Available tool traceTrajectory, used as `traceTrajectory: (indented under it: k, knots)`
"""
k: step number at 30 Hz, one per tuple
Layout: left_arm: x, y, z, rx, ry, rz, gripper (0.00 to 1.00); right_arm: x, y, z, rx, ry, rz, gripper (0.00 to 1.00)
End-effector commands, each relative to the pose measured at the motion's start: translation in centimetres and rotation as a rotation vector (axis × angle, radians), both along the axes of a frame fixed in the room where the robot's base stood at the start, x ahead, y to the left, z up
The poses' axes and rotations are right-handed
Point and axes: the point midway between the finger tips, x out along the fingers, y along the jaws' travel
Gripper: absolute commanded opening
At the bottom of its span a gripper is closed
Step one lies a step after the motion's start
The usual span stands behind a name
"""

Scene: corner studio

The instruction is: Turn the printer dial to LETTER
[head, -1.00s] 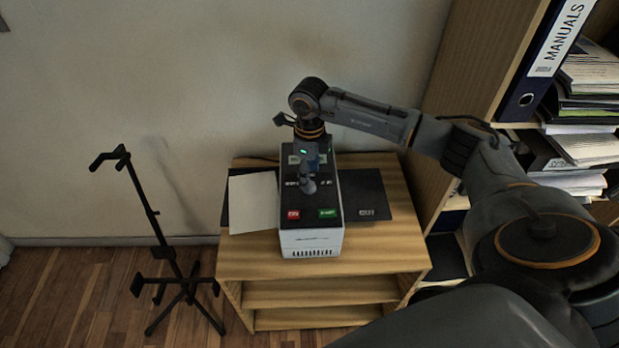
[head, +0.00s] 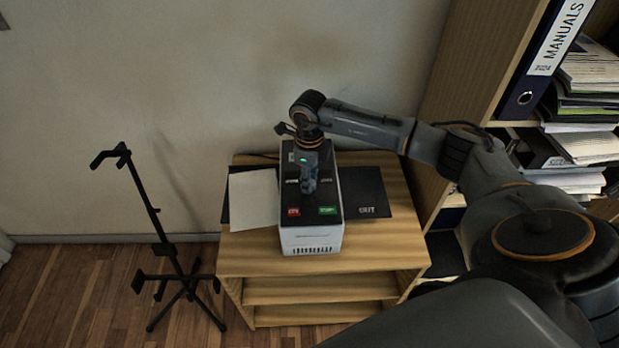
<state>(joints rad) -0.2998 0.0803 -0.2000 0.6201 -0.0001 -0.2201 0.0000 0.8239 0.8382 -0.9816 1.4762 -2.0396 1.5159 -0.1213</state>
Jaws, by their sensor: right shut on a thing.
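The printer (head: 312,238) is a white box with a dark top panel, standing on a small wooden shelf unit. Its top panel carries a red button (head: 293,211), a green button (head: 327,210) and small white labels that are too small to read. My right gripper (head: 309,188) points down over the middle of the panel, shut on the dial there. The dial is hidden by the gripper, so its pointing direction cannot be told. My left gripper is not in view.
White paper (head: 253,199) lies left of the printer, and a dark mat marked OUT (head: 366,192) lies right. A black stand (head: 165,245) is on the floor at left. A tall bookcase (head: 462,85) with binders stands close at right.

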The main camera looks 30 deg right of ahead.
Motion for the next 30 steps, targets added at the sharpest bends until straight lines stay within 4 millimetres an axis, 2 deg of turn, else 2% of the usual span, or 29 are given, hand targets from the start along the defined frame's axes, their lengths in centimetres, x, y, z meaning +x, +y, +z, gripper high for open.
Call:
traceTrajectory:
  k: [11,30]
  knots:
    - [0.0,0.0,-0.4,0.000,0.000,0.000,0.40,0.0,0.0,-0.1,0.000,0.000,-0.124,0.00]
    - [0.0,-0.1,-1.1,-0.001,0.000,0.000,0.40,0.0,0.0,0.0,0.000,0.000,-0.706,0.00]
